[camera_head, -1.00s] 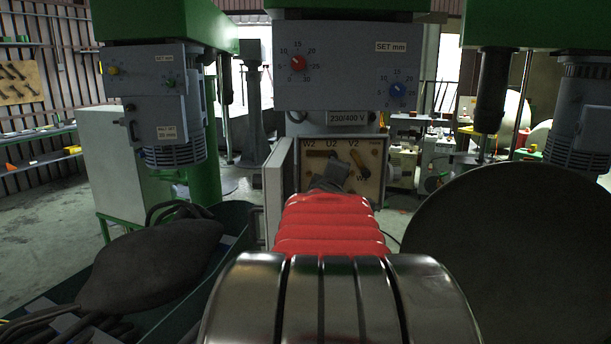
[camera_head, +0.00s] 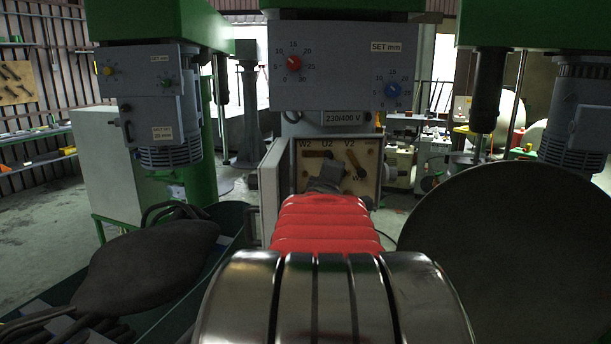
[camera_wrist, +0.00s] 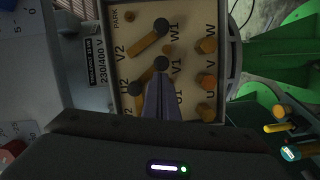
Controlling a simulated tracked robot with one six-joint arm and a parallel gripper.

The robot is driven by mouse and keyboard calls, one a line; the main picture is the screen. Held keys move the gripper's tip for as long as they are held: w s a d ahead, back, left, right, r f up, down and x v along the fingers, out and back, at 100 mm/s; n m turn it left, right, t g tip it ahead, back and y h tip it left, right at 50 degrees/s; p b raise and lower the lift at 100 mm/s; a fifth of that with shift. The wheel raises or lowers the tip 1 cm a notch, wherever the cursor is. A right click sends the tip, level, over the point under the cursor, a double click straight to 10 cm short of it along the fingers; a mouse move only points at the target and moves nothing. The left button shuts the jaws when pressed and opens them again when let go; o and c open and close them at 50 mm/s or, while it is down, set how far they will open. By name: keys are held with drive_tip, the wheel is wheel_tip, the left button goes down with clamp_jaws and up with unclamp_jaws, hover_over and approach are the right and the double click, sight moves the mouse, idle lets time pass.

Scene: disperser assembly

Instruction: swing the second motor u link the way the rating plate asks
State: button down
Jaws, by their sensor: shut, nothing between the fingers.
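The open terminal box (camera_head: 372,190) faces me under the second motor's grey housing. It also fills the middle of the wrist view (camera_wrist: 205,50), with labels W2, U2, V2 and U1, V1, W1. The rating plate (camera_head: 346,118) reads 230/400 V; it also shows in the wrist view (camera_wrist: 101,62). One brass link (camera_wrist: 149,42) runs slantwise between V2 and W1. A brass bar (camera_wrist: 138,104) lies along U2–W2, partly hidden. My gripper (camera_wrist: 160,78) is shut and empty over the board, hiding the U1 area; contact cannot be told.
The box's open door (camera_head: 271,190) stands left of my gripper. A dark round disc (camera_head: 510,250) is close at the right. A green bin (camera_head: 232,215) holding dark items lies at the left. Other motors (camera_head: 165,130) stand at either side.

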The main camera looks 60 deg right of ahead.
drive_tip(key=shift+s+d+r+n+t+h, duration=0.3)
drive_tip(key=shift+s+n, duration=0.1)
drive_tip(key=shift+n, duration=1.3)
drive_tip(key=shift+s+d+r+n+t+h, duration=0.25)
drive_tip(key=shift+s+r+n, duration=0.15)
drive_tip(key=shift+n, duration=1.3)
drive_tip(key=shift+s+d+r+n+t+h, duration=0.25)
drive_tip(key=shift+s+n, duration=0.15)
drive_tip(key=shift+n, duration=1.3)
drive_tip(key=v, duration=1)
drive_tip(key=shift+f, duration=0.1)
